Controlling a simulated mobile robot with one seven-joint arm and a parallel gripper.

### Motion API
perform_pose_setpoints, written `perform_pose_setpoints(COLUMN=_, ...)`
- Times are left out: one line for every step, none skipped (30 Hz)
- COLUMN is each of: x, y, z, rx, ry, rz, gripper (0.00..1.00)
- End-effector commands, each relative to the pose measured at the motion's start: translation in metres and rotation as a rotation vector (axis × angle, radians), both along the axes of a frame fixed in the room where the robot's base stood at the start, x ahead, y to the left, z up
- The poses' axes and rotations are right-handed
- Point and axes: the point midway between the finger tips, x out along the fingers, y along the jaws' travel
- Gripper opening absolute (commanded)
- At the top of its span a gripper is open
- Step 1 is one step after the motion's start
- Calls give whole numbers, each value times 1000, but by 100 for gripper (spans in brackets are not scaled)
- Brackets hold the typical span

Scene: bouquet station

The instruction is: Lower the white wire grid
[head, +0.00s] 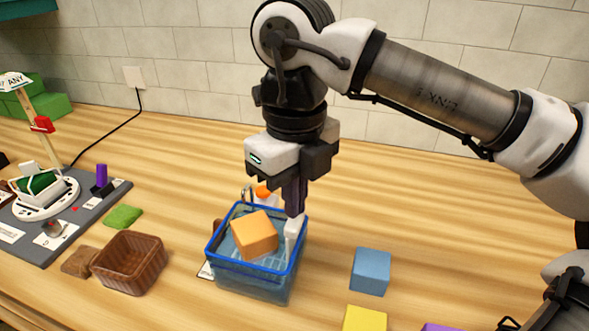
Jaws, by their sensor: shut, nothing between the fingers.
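A clear tank with a blue rim (233,262) stands on the wooden table. A large orange block (254,235) sits tilted inside it. A white upright piece (292,228) stands at the tank's right side, and faint pale lines show lower inside the tank; they may belong to the white wire grid, but I cannot make out its whole shape. My gripper (294,212) points down over the tank's back right part, just above the white piece. Its fingers are shut and hold nothing. I cannot tell whether the fingertips touch the white piece.
A brown basket (130,263) stands left of the tank, near a green sponge-like piece (123,217). A blue block (370,271) and a yellow block (364,319) lie to the right. A grey board (92,214) with a white scale-like stand is at left. The back right table is clear.

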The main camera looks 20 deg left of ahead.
Motion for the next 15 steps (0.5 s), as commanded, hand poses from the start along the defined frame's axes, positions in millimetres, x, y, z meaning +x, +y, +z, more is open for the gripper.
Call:
perform_pose_setpoints(x=0, y=0, z=8, rx=0, ry=0, rz=0, gripper=0)
perform_pose_setpoints(x=0, y=0, z=10, rx=0, ry=0, rz=0, gripper=0)
perform_pose_setpoints(x=0, y=0, z=14, rx=0, ry=0, rz=0, gripper=0)
perform_pose_setpoints(x=0, y=0, z=16, rx=0, ry=0, rz=0, gripper=0)
perform_pose_setpoints(x=0, y=0, z=19, rx=0, ry=0, rz=0, gripper=0)
perform_pose_setpoints(x=0, y=0, z=22, rx=0, ry=0, rz=0, gripper=0)
perform_pose_setpoints(x=0, y=0, z=24, rx=0, ry=0, rz=0, gripper=0)
perform_pose_setpoints(x=0, y=0, z=27, rx=0, ry=0, rz=0, gripper=0)
perform_pose_setpoints(x=0, y=0, z=30, rx=0, ry=0, rz=0, gripper=0)
perform_pose_setpoints(x=0, y=0, z=32, rx=0, ry=0, rz=0, gripper=0)
perform_pose_setpoints(x=0, y=0, z=35, rx=1, ry=0, rz=0, gripper=0)
perform_pose_setpoints(x=0, y=0, z=38, rx=1, ry=0, rz=0, gripper=0)
perform_pose_setpoints(x=0, y=0, z=40, rx=1, ry=0, rz=0, gripper=0)
perform_pose_setpoints(x=0, y=0, z=42, rx=1, ry=0, rz=0, gripper=0)
perform_pose_setpoints(x=0, y=0, z=43, rx=1, ry=0, rz=0, gripper=0)
